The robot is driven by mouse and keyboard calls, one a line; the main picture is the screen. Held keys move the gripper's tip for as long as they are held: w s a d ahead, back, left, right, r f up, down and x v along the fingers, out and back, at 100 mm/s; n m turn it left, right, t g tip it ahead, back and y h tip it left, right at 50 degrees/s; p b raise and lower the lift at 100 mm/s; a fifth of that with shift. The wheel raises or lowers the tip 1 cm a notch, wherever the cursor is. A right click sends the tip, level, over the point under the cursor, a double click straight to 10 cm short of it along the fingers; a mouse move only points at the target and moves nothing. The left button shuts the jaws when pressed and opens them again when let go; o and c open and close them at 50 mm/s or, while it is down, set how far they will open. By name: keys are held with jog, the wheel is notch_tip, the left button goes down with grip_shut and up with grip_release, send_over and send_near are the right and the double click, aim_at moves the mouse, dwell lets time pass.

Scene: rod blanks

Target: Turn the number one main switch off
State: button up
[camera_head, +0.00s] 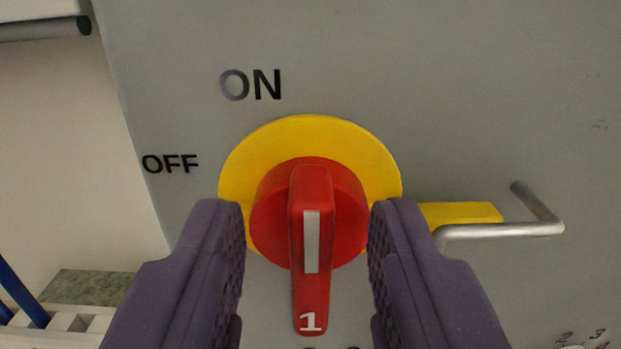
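The number one main switch is a red rotary knob (265,215) on a round yellow plate (300,135), fixed to a grey panel. Its raised red grip (311,190) stands upright in the picture, with a white stripe on it and a white "1" at its lower end. The black word "ON" (250,85) is above and slightly left of the knob; "OFF" (170,163) is to its left. My gripper (307,225) is open, one purple finger on each side of the grip, with a visible gap on both sides. The fingers hide the lower sides of the yellow plate.
A yellow tab (460,214) and a bent metal bar handle (500,230) stick out right of the switch. Partly cut-off numbers (582,338) show at the lower right. A dark rod (45,28) is at the upper left, and a white slatted rack (75,320) with blue rods at the lower left.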

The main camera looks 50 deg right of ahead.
jog(key=shift+w+d, duration=0.15)
jog(key=shift+d, duration=0.15)
jog(key=shift+c, duration=0.2)
grip_shut()
